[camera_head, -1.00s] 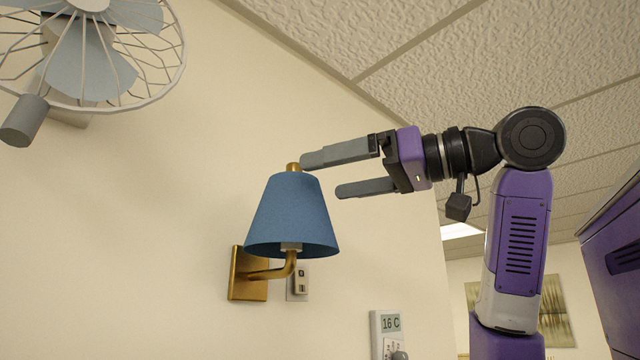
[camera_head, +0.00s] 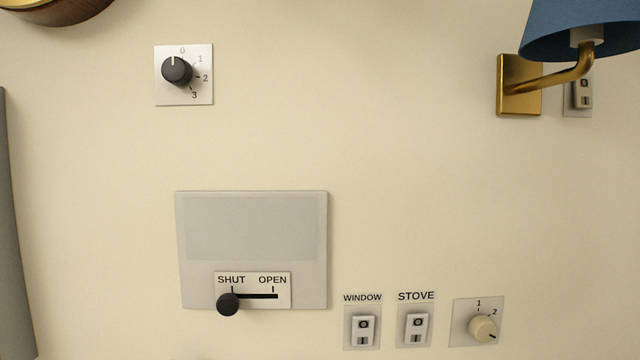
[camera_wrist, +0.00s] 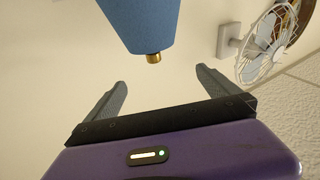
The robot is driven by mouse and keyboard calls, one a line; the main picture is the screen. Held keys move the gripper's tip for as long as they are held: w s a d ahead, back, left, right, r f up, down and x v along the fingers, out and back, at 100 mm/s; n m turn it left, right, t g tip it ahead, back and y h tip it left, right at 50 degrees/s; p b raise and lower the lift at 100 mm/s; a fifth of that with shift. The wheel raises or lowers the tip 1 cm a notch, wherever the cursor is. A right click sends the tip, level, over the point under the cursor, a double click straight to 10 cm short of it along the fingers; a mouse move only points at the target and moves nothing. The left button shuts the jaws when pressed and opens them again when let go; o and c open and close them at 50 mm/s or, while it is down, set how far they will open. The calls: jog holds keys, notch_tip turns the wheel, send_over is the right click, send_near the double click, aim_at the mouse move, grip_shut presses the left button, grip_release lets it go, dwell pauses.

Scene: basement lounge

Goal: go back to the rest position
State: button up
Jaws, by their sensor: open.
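My gripper (camera_wrist: 160,88) shows in the wrist view with its two grey fingers spread apart and nothing between them. The blue lamp shade (camera_wrist: 142,22) with its brass knob (camera_wrist: 153,58) is just beyond the fingertips, apart from them. In the head view my arm and gripper are out of the picture. There the wall lamp's blue shade (camera_head: 585,28) and brass bracket (camera_head: 519,85) are at the top right, the shade cut by the frame edge.
The wall fan (camera_wrist: 268,45) is at the upper right in the wrist view. The head view shows a dial (camera_head: 177,69), a vent slider panel (camera_head: 252,228) with its knob at SHUT, WINDOW (camera_head: 362,327) and STOVE (camera_head: 415,326) switches, and a cream knob (camera_head: 483,327).

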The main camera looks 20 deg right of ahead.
jog(key=w+d+m+t+h, duration=0.1)
jog(key=d+m+t+h, duration=0.1)
jog(key=d+t, duration=0.5)
jog(key=w+d+f+m+h, duration=0.3)
jog(key=d+f+h, duration=0.1)
jog(key=f, duration=0.2)
jog(key=w+d+f+m+h, duration=0.2)
jog(key=d+f+m+h, duration=0.15)
jog(key=f, duration=0.25)
jog(key=w+a+f+m+g+h, duration=0.2)
jog(key=f+h, duration=0.1)
jog(key=f, duration=1.2)
jog(key=w+a+f+m+g+h, duration=0.2)
jog(key=w+f+g+h, duration=0.1)
jog(key=f, duration=1.1)
jog(key=s+a+f+n+g+y, duration=0.1)
jog(key=s+a+f+n+y, duration=0.2)
jog(key=a+f, duration=0.65)
jog(key=s+a+f+n+y, duration=0.2)
jog(key=s+a+f, duration=0.4)
jog(key=f, duration=0.7)
jog(key=s+a+f+n+g+y, duration=0.5)
jog(key=s+a+f+y, duration=0.3)
jog(key=s+a+f, duration=0.7)
jog(key=s, duration=0.3)
jog(key=shift+s+a+g, duration=0.4)
